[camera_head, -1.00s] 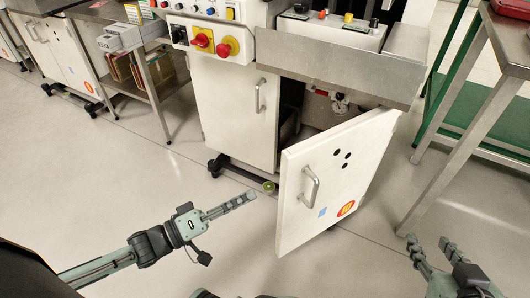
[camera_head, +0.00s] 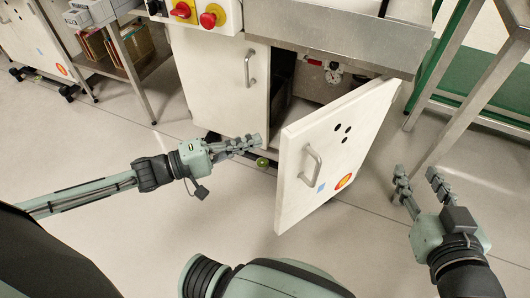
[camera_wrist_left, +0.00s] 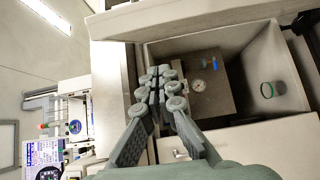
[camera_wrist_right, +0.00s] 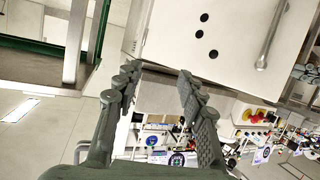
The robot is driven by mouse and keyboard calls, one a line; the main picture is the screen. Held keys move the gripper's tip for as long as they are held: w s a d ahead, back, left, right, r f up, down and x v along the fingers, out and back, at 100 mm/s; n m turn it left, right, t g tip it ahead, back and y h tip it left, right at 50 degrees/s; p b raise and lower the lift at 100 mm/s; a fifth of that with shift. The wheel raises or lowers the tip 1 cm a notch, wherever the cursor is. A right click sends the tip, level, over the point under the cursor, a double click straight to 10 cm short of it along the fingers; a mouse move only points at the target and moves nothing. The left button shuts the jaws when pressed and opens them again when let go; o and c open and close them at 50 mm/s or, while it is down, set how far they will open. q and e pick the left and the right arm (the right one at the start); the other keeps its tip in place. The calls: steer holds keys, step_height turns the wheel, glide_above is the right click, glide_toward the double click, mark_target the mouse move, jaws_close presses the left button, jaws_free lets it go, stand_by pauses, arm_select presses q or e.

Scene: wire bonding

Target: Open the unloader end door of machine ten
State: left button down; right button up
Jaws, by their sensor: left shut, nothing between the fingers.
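A white cabinet door (camera_head: 345,135) with a bar handle (camera_head: 310,165), three black holes and a round orange sticker stands swung open at the machine's right end in the head view. The dark compartment with a gauge (camera_head: 333,76) shows behind it. My left gripper (camera_head: 258,142) is shut and empty, left of the door and apart from its handle. In the left wrist view its fingertips (camera_wrist_left: 160,84) appear in front of the open compartment. My right gripper (camera_head: 420,178) is open and empty, right of the door. The right wrist view shows the door (camera_wrist_right: 185,35) beyond its fingers.
A closed white door (camera_head: 222,85) with its own handle is left of the opening. A steel table with a green frame (camera_head: 440,60) stands at the right. A steel side table (camera_head: 125,55) stands at the left.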

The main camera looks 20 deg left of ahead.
arm_select(q)
steer(key=shift+s+d, duration=0.2)
steer(key=shift+d, duration=0.5)
steer(key=shift+s+d, duration=0.25)
steer(key=shift+d, duration=0.5)
steer(key=shift+s+d, duration=0.2)
steer(key=shift+d, duration=0.5)
arm_select(e)
steer(key=shift+w+a+r+t, duration=0.15)
steer(key=shift+a+r+t, duration=0.2)
steer(key=shift+r, duration=0.2)
